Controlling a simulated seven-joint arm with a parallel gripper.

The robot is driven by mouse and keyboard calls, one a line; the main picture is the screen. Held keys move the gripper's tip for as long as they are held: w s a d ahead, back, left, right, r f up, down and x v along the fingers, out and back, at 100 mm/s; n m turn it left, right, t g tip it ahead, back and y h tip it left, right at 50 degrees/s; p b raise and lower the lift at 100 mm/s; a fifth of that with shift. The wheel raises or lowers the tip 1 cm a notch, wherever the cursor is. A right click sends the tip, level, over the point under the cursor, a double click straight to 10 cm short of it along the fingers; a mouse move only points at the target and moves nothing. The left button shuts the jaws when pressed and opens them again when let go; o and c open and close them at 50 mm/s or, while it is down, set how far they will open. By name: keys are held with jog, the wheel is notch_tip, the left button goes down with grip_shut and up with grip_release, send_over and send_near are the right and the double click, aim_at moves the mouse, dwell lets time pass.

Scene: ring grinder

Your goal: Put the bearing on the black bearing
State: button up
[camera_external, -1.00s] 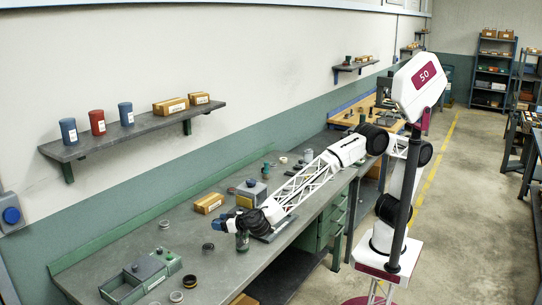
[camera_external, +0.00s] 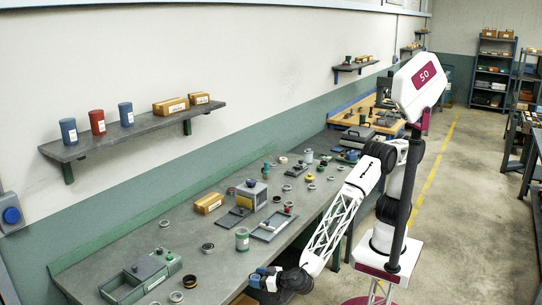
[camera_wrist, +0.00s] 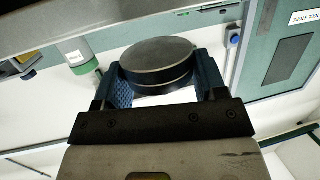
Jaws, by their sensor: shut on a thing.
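My gripper (camera_wrist: 160,88) is shut on a dark round bearing (camera_wrist: 158,58), which sits between its blue fingers in the wrist view. In the external view my gripper (camera_external: 262,279) is at the front edge of the workbench (camera_external: 222,262), with the fingers pointing left. The held bearing cannot be made out in that view.
The bench between the box and cylinder is mostly clear.

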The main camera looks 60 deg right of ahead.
jog(key=shift+s+a+f, duration=0.1)
jog(key=shift+s+f, duration=0.2)
jog(key=shift+s, duration=0.45)
jog(key=shift+s+a+f, duration=0.1)
jog(key=shift+s+f, duration=0.2)
jog(key=shift+s, duration=0.4)
send_near(223, 276)
jog(key=w, duration=0.3)
jog(key=w+a, duration=0.1)
jog(key=w, duration=0.1)
jog(key=shift+r, duration=0.4)
jog(key=x, duration=0.3)
jog(key=shift+w+r, duration=0.2)
jog(key=shift+r, duration=0.05)
jog(key=shift+w+a+r, duration=0.1)
jog(key=shift+w+a, duration=0.05)
jog(key=shift+w, duration=0.4)
jog(key=o, duration=1.1)
jog(key=shift+f, duration=0.2)
